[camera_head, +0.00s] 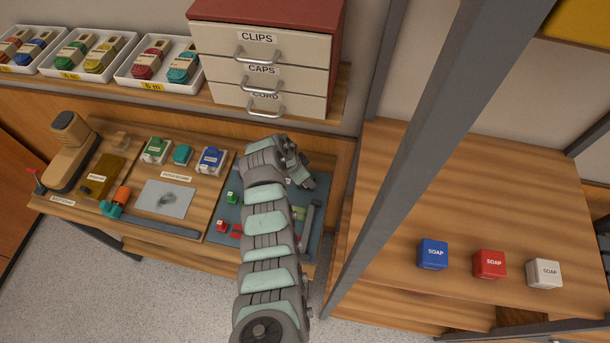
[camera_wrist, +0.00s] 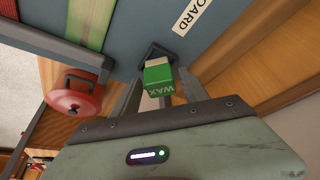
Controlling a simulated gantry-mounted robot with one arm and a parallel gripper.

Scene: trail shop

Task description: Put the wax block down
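The wax block (camera_wrist: 160,80) is green with a pale end and the word WAX on it. In the head view my gripper (camera_head: 303,178) is over the right part of the blue-grey board (camera_head: 222,238). The block is not clearly seen there, and my arm covers much of the board.
A red round-lidded thing (camera_wrist: 75,95) is left of my gripper in the wrist view. Small red blocks (camera_head: 222,226) lie on the board. A drawer cabinet (camera_head: 262,50) stands behind. A grey post (camera_head: 410,150) rises to the right, before a shelf with soap blocks (camera_head: 489,264).

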